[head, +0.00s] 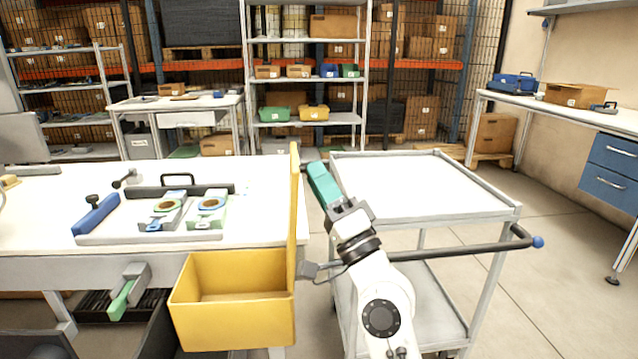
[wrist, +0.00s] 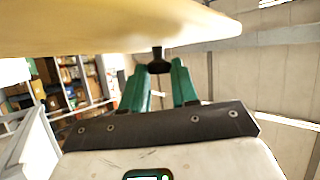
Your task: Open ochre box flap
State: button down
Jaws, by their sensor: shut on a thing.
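The ochre box (head: 232,315) is in the lower middle of the head view, at the front of the white table. Its top is open and the part of its inside that shows looks empty. Its flap (head: 294,205) stands upright along the right side, seen nearly edge-on. My gripper (head: 316,170), with teal fingers, is just right of the flap's upper part. In the wrist view, the flap (wrist: 120,30) spans the top, and a small black knob (wrist: 158,66) sticks out from it. My fingers (wrist: 160,80) are shut on that knob.
A grey cart (head: 425,185) with an empty top stands right behind my arm, its handle bar (head: 460,248) close by. Floor at the right is clear.

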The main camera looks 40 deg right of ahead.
jog(key=c, duration=1.2)
grip_release()
jog(key=shift+w+f, duration=0.15)
jog(key=shift+f, duration=0.15)
jog(key=o, duration=0.3)
jog(key=shift+r, duration=0.15)
jog(key=b+v, duration=0.5)
jog(key=v, duration=0.6)
jog(key=shift+r, duration=0.1)
